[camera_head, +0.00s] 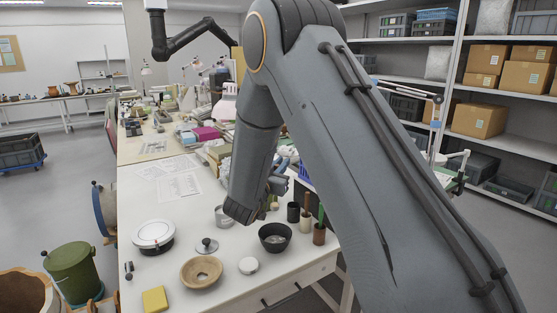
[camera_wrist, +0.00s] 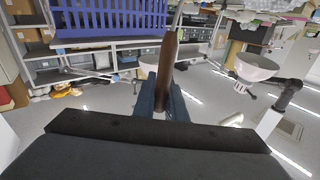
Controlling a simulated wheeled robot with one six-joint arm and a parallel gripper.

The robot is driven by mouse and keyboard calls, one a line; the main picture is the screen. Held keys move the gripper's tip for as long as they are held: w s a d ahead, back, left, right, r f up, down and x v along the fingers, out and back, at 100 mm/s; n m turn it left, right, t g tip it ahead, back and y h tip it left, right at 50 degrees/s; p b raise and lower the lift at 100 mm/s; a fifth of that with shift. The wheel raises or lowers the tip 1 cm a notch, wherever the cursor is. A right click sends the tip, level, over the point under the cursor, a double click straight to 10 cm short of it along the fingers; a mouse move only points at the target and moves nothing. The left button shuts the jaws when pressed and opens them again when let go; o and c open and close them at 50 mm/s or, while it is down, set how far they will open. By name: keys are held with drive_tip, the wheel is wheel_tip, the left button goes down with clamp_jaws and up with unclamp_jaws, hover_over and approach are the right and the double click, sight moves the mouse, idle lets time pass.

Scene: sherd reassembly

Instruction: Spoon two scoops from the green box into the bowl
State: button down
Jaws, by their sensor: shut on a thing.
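In the wrist view, my gripper (camera_wrist: 163,100) is shut on a long brown handle (camera_wrist: 168,57), which stands up between the blue fingers. Its scoop end does not show, so I cannot tell for sure that it is a spoon. In the head view, my gripper is mostly hidden by my arm, above the back part of the white table. A black bowl (camera_head: 275,239) with something pale inside stands below and right of my wrist. A wooden bowl (camera_head: 196,281) stands nearer the front left.
A white round dish (camera_head: 154,232), a small lid (camera_head: 206,246), a white disc (camera_head: 248,266) and a yellow block (camera_head: 154,300) lie on the white table (camera_head: 140,270). Dark and brown cups (camera_head: 319,236) stand right of the black bowl. Papers and books fill the back.

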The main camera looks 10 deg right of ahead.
drive_tip(key=shift+s+f+b, duration=0.7)
drive_tip(key=shift+s+f, duration=1.15)
drive_tip(key=shift+s, duration=0.3)
drive_tip(key=w+a+f+n+t+y+b, duration=0.1)
drive_tip(key=a+f+n+t+y+b, duration=0.1)
drive_tip(key=a+n, duration=0.5)
drive_tip(key=w+a+f+n+t+y+b, duration=0.2)
drive_tip(key=a+f+n+t+b, duration=0.2)
drive_tip(key=n, duration=0.6)
drive_tip(key=shift+a+f+n+t, duration=0.4)
drive_tip(key=shift+a+f, duration=0.7)
drive_tip(key=shift+a, duration=0.8)
